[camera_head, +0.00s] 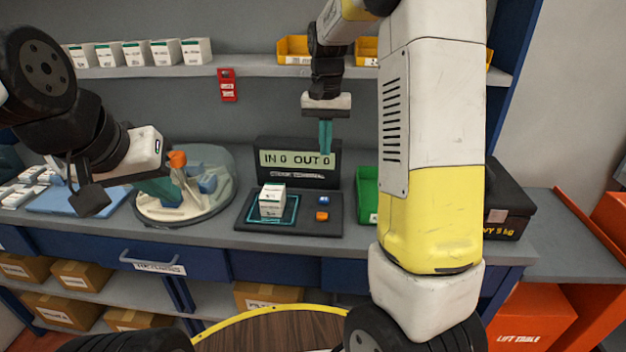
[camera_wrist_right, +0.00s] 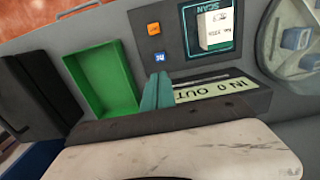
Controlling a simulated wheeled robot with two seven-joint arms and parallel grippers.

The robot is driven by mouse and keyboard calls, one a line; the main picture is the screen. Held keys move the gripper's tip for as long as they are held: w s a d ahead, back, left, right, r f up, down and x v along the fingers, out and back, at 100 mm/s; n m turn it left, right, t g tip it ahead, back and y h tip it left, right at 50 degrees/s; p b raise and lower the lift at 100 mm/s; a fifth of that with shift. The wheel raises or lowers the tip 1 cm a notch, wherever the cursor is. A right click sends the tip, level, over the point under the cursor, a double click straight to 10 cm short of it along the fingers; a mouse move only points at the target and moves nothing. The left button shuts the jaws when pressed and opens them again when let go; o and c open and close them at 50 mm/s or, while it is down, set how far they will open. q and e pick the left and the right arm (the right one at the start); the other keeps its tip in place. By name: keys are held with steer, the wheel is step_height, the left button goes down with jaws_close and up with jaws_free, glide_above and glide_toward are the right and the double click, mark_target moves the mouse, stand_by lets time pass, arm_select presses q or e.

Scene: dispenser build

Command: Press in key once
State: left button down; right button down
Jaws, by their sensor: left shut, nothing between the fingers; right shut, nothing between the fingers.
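The stock terminal (camera_head: 287,225) stands on the counter; its display (camera_head: 295,160) reads IN 0 OUT 0. On its right side are a blue key (camera_head: 323,200) and, nearer the front, an orange key (camera_head: 321,216). In the right wrist view the blue key (camera_wrist_right: 160,57), seemingly marked IN, and the orange key (camera_wrist_right: 153,28) both show uncovered. My right gripper (camera_head: 326,148) is shut and empty, pointing down above the terminal; its teal fingers (camera_wrist_right: 157,92) appear apart from the keys. My left gripper (camera_head: 160,188) is shut and empty at the left, by the round clear-covered dispenser.
A white box (camera_head: 272,201) sits on the terminal's scan pad. The round dispenser (camera_head: 184,212) is left of it. A green bin (camera_head: 367,196) stands right, with a black case (camera_head: 508,205) beyond. A shelf with boxes and yellow bins runs above.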

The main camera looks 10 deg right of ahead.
mark_target(324, 200)
step_height(324, 200, down, 14)
stand_by(0.6)
steer(key=shift+s+f, duration=0.25)
steer(key=shift+f, duration=0.85)
steer(key=shift+w+r, duration=0.1)
steer(key=shift+r, duration=0.2)
step_height(324, 200, up, 14)
steer(key=shift+w+r, duration=0.2)
